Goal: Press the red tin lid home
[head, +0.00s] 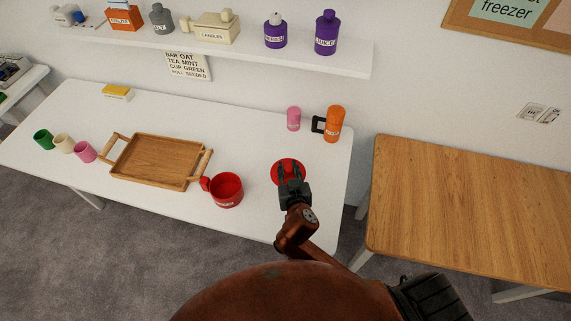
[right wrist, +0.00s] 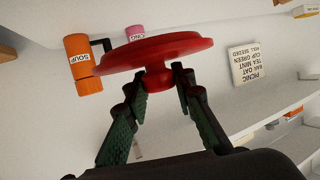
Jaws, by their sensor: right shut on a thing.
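The red tin (head: 226,191) stands on the white table, its open top showing a dark red inside. A small red part juts out at its left side. The round red lid (head: 287,168) is apart from the tin, to its right. My right gripper (head: 290,184) is shut on the lid's knob. In the right wrist view the lid (right wrist: 150,50) sits beyond the fingertips (right wrist: 163,77), tilted in the picture, with the knob between them. I cannot tell exactly how high it is above the table. My left gripper is not in view.
A wooden tray (head: 150,160) with raised handles stands just left of the tin. Green, cream and pink mugs (head: 64,143) are farther left. An orange soup container (head: 334,124) and a pink one (head: 293,118) stand behind the lid. A shelf (head: 300,62) overhangs the back.

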